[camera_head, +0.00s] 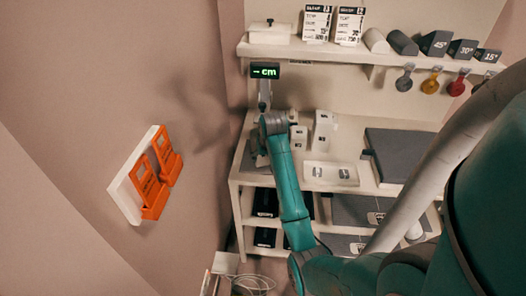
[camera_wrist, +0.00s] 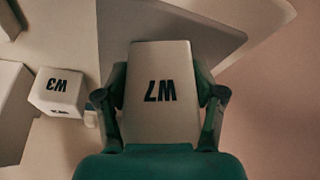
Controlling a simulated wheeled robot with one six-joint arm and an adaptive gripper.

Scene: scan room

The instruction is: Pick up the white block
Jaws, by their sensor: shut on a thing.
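In the wrist view a white block marked W7 (camera_wrist: 160,72) stands between the two fingers of my gripper (camera_wrist: 160,97), one finger against each side. My gripper is shut on it. The block's lower end in the picture is hidden behind my gripper's body. A smaller white block marked W3 (camera_wrist: 57,92) sits to the left, close to the left finger. In the head view my arm's end (camera_head: 272,125) is over the back left of the white table (camera_head: 345,131); the held block cannot be made out there.
White blocks (camera_head: 322,131) stand just right of my arm's end. A white tray (camera_head: 330,174) lies nearer, with a dark grey slab (camera_head: 398,152) to the right. A green display (camera_head: 265,71) stands behind. A wall shelf (camera_head: 340,54) holds cards and rolls. An orange wall holder (camera_head: 150,187) is left.

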